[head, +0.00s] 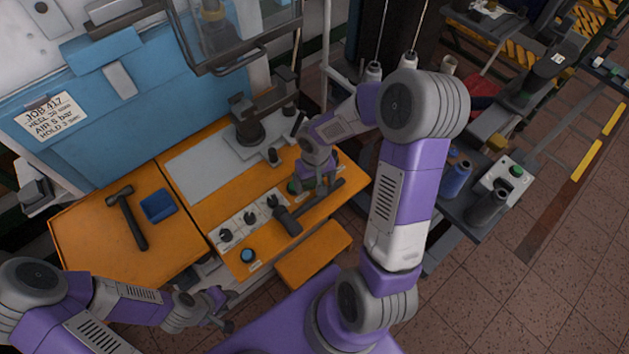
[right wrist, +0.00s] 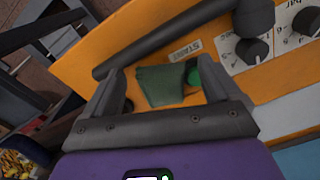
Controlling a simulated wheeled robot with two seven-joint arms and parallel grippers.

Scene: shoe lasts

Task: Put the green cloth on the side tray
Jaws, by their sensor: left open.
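The green cloth (right wrist: 160,87) is a small dull-green folded piece on the orange bench panel in the right wrist view. My right gripper (right wrist: 160,76) is open, with its two fingers apart on either side of the cloth. In the head view my right gripper (head: 316,184) is low over the panel and mostly hides the cloth. My left gripper (head: 216,306) is open and empty in front of the bench's lower left. I cannot tell for sure which surface is the side tray; a grey side surface (head: 437,259) stands right of the bench.
A dark bar (head: 322,202) crosses the panel beside my right gripper. Knobs (head: 250,217) and a green button (right wrist: 193,75) are close by. A hammer (head: 130,217) and blue tray (head: 158,206) lie at left. Bottles (head: 457,178) and a control box (head: 506,182) crowd the side surface.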

